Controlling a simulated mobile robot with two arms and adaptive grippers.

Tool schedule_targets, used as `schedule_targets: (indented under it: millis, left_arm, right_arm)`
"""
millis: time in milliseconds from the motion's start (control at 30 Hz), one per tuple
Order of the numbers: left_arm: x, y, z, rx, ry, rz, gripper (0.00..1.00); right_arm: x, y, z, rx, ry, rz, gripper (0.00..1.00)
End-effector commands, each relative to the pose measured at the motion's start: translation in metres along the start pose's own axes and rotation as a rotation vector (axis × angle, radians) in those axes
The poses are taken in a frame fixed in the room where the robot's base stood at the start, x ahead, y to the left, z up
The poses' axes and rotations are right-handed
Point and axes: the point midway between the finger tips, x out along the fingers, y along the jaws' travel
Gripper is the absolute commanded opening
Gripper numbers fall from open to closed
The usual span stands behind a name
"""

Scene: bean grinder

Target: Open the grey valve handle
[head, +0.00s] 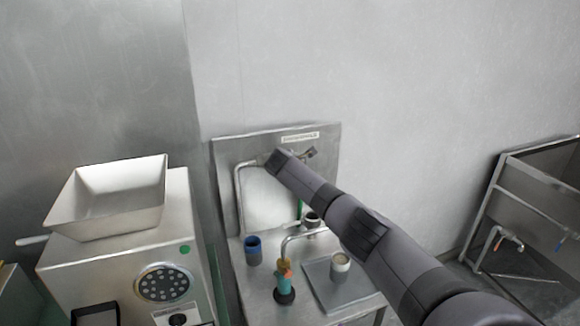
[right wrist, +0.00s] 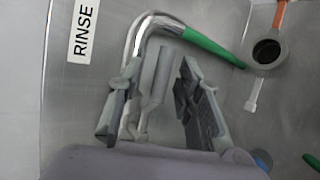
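The grey valve handle (right wrist: 160,68) shows in the right wrist view as a pale grey lever below the bent steel pipe (right wrist: 140,32). My right gripper (right wrist: 157,82) is open, with one finger on each side of the handle; I cannot tell whether either finger touches it. In the head view my right arm reaches from the lower right to the steel wash station's back panel (head: 222,165), and its wrist hides most of the valve. My left gripper is in neither view.
A RINSE label (right wrist: 84,32) and a green spout (right wrist: 205,46) are beside the valve. A grinder (head: 120,262) stands left.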

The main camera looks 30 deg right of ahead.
Motion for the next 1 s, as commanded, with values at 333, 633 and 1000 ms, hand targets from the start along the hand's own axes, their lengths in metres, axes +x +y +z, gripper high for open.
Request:
schedule_targets:
  millis: [333,633,1000]
  left_arm:
    - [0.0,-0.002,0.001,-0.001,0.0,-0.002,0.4]
    - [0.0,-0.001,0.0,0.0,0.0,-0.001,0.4]
    - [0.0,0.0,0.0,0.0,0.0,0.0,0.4]
  right_arm:
    - [-0.011,0.001,-0.001,0.002,0.003,0.002,0.32]
    - [-0.049,0.0,-0.001,0.0,0.003,0.003,0.32]
    - [-0.105,0.0,-0.001,0.0,0.002,0.001,0.32]
